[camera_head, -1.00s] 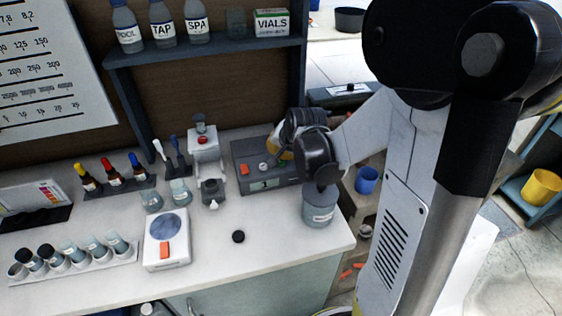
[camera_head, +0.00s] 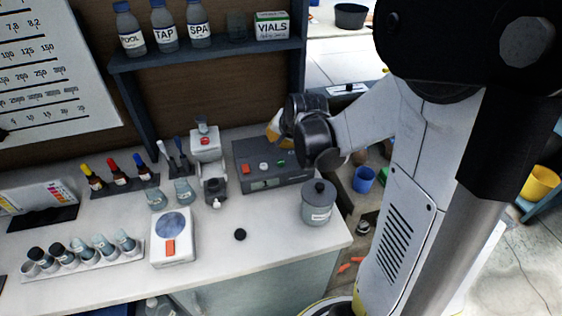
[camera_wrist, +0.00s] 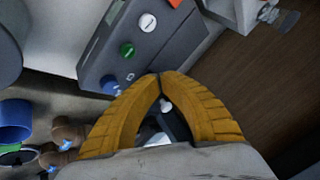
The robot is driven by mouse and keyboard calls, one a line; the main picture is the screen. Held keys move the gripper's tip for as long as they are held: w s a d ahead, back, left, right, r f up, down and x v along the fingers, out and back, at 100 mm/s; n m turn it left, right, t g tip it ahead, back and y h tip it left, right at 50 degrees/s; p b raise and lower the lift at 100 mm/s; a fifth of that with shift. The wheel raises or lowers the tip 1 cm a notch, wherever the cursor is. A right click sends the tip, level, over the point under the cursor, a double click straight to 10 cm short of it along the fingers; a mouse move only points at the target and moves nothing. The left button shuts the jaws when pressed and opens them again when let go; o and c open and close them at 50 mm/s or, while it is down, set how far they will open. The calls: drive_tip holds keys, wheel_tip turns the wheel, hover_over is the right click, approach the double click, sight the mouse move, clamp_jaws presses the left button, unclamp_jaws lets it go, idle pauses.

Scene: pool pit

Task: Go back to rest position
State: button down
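My gripper (camera_head: 274,128) shows as a bit of yellow finger behind my dark wrist joint, above the back of the grey button box (camera_head: 285,182). In the wrist view my gripper's two ribbed yellow fingers (camera_wrist: 160,76) meet at their tips. A narrow gap stays between the curved fingers, and nothing is held in it. The button box (camera_wrist: 165,48) lies beyond the fingertips in that view, with white, green and blue buttons. My forearm reaches in from the right, behind the lidded grey jar (camera_head: 318,204) in the head view.
A scale (camera_head: 173,240), a vial rack (camera_head: 85,258) and a small black cap (camera_head: 240,235) stand on the counter. A bottle shelf (camera_head: 210,53) is above. A blue cup (camera_head: 364,179) sits right of the counter.

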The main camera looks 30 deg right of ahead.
drive_tip(key=shift+a, duration=0.1)
idle(0.3)
drive_tip(key=s+a+r+n+b, duration=0.1)
drive_tip(key=s+a+n+b, duration=0.1)
drive_tip(key=s+a+n, duration=0.3)
drive_tip(key=s+a+r+n+y+b, duration=0.1)
drive_tip(key=s+a+r+n+b, duration=0.1)
drive_tip(key=s+a+n, duration=0.4)
drive_tip(key=s+a+b, duration=0.1)
drive_tip(key=s+a, duration=0.3)
drive_tip(key=s, duration=0.4)
drive_tip(key=shift+r, duration=0.25)
idle(1.9)
